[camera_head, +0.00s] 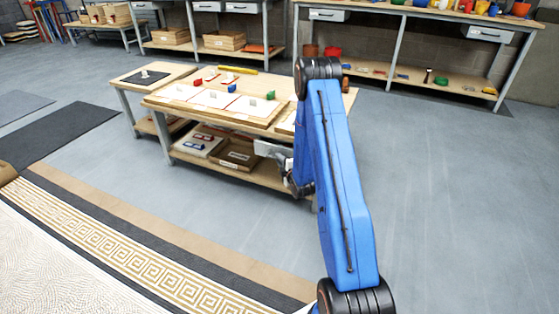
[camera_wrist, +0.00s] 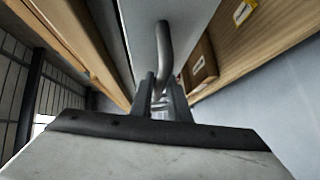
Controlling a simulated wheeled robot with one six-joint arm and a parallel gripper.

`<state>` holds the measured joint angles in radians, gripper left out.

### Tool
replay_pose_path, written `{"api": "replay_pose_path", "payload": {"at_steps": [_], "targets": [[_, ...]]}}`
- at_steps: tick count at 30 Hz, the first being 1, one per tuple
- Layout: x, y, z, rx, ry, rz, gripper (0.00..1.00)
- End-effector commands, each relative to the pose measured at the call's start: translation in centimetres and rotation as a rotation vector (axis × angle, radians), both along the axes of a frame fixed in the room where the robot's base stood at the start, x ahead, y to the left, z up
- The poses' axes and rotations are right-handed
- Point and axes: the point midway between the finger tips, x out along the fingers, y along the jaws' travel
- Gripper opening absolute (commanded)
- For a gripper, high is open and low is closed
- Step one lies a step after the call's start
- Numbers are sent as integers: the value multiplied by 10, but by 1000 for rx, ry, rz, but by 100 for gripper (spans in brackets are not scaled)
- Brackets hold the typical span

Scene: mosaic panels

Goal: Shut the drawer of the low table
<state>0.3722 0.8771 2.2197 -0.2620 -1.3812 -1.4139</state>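The low table (camera_head: 281,129) has a wooden top and a lower shelf. Its pale grey drawer (camera_head: 272,149) shows under the right part of the top and sticks out a little. In the wrist view the drawer (camera_wrist: 190,14) fills the upper middle, with a curved grey metal handle (camera_wrist: 163,45) on it. My gripper (camera_wrist: 160,82) is at the handle, its fingers close together on either side of the handle's near end and seemingly shut on it. In the head view my blue arm hides most of the gripper and the drawer's right part.
Boards and small coloured blocks lie on the tabletop. A brown box (camera_head: 237,157) and a white tray (camera_head: 197,143) stand on the lower shelf. A small side table (camera_head: 122,84) adjoins at left. Workbenches line the back wall. The grey floor (camera_head: 440,200) at right is clear.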

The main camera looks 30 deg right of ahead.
Motion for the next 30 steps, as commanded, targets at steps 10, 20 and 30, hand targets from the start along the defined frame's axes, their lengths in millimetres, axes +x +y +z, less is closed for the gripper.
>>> {"api": "replay_pose_path", "payload": {"at_steps": [10,20,30], "targets": [[5,-7,0,0,-1,-1,0],[24,-31,0,-1,-1,-1,0],[24,-31,1,0,-2,-1,29]]}}
